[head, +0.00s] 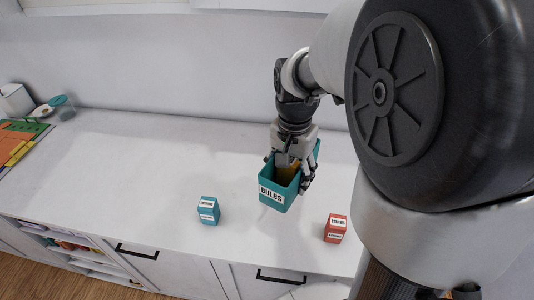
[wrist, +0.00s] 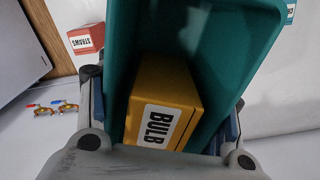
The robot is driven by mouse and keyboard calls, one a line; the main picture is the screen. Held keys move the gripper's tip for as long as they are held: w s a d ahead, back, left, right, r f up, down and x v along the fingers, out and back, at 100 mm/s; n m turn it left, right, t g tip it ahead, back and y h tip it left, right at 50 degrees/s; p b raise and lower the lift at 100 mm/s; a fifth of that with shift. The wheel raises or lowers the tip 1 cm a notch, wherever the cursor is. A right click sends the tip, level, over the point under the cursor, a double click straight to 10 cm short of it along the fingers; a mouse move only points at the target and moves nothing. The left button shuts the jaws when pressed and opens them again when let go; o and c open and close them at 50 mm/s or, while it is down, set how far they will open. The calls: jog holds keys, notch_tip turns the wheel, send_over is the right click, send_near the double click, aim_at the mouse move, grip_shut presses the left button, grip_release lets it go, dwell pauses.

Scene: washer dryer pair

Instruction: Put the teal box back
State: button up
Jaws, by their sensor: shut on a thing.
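My gripper (head: 288,166) is shut on an open-topped teal box (head: 272,192) labelled BULBS, holding it over the right part of the white counter. In the wrist view the teal box (wrist: 210,50) fills the space between my two fingers (wrist: 165,125), one against each outer side. A yellow box (wrist: 165,93) labelled BULB lies inside the teal box.
A small teal carton (head: 208,211) stands near the counter's front edge, left of the held box. A red carton (head: 335,228) stands to the right. A teal-lidded jar (head: 62,106) is at far left. The white counter (head: 130,160) is bare between.

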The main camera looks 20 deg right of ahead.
jog(key=shift+r, duration=0.3)
jog(key=w+a+f+n, duration=0.6)
jog(key=a+f+n, duration=0.4)
jog(key=f+n, duration=0.1)
jog(key=shift+a+f, duration=0.2)
jog(key=shift+f, duration=0.6)
